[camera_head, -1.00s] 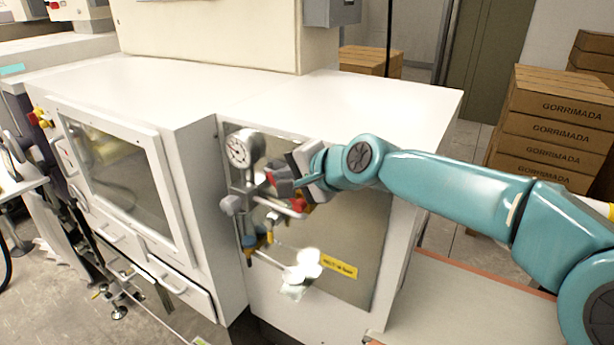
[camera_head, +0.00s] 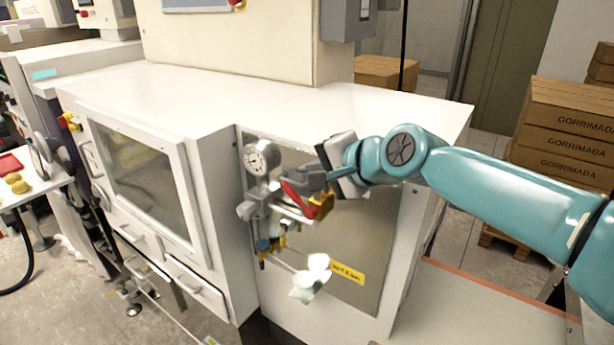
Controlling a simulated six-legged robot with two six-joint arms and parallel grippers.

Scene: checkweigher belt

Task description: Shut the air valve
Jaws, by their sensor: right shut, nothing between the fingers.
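The air valve shows as a red lever (camera_head: 296,197) with a yellow-orange body (camera_head: 321,205) beside its lower end. It sits on the pipework on the white machine's front panel, below and right of a round pressure gauge (camera_head: 259,159). The lever slants down to the right. My right gripper (camera_head: 297,180) comes in from the right, just above the lever. Its dark fingers are shut and empty. I cannot tell whether they touch the lever. The fingers hide part of the pipework behind. My left gripper is not in view.
The white machine (camera_head: 200,88) fills the middle, with a windowed door (camera_head: 146,176) to the left. Brown boxes (camera_head: 565,130) are stacked at right.

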